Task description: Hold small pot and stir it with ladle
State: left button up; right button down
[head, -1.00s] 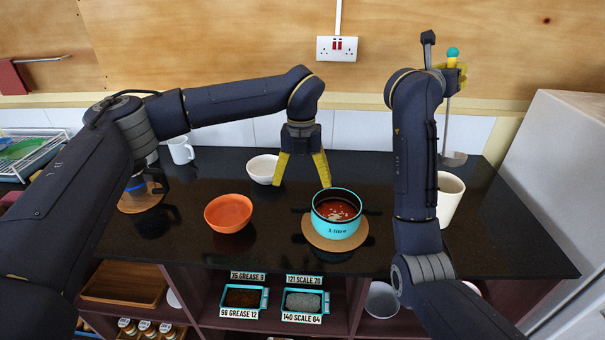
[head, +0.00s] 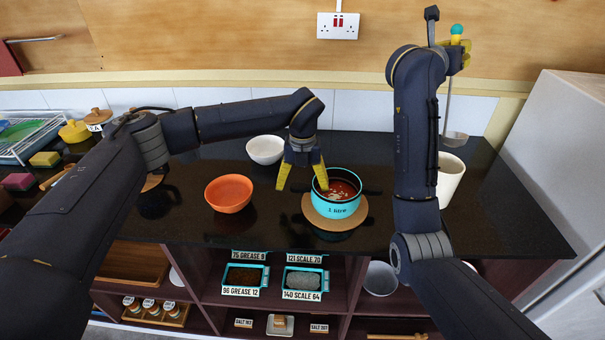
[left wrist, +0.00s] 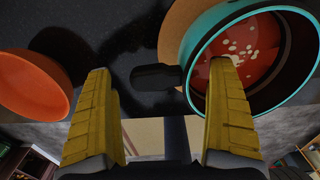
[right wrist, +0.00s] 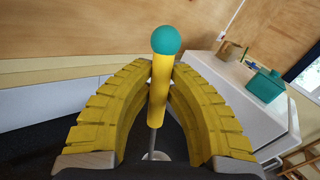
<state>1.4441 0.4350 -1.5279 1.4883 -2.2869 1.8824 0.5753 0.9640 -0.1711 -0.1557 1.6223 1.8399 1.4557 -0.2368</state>
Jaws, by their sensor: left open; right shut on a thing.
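The small teal pot (head: 344,209) with red soup stands on a round wooden board (head: 318,217). My left gripper (head: 302,187) is open and points down at the pot's left side. In the left wrist view the pot's dark handle (left wrist: 155,77) shows between the spread fingers, and the right finger overlaps the rim of the pot (left wrist: 196,50); I cannot tell if it touches. My right gripper (right wrist: 160,75) is shut on the ladle's yellow handle (right wrist: 158,95), topped by a teal knob. The ladle (head: 448,105) hangs upright, its bowl (head: 454,138) near the white cup, away from the pot.
An orange bowl (head: 229,194) sits left of the pot, and a white bowl (head: 265,150) behind it. A tall white cup (head: 451,178) stands right of my right arm. A white cabinet (head: 565,150) bounds the right side. Dark counter is clear at the front.

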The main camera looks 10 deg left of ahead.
pick_arm(q)
jog(key=shift+f, duration=0.6)
jog(key=c, duration=1.5)
jog(key=o, duration=1.3)
jog(key=shift+o, duration=0.2)
jog(key=shift+c, duration=0.3)
jog(key=c, duration=1.1)
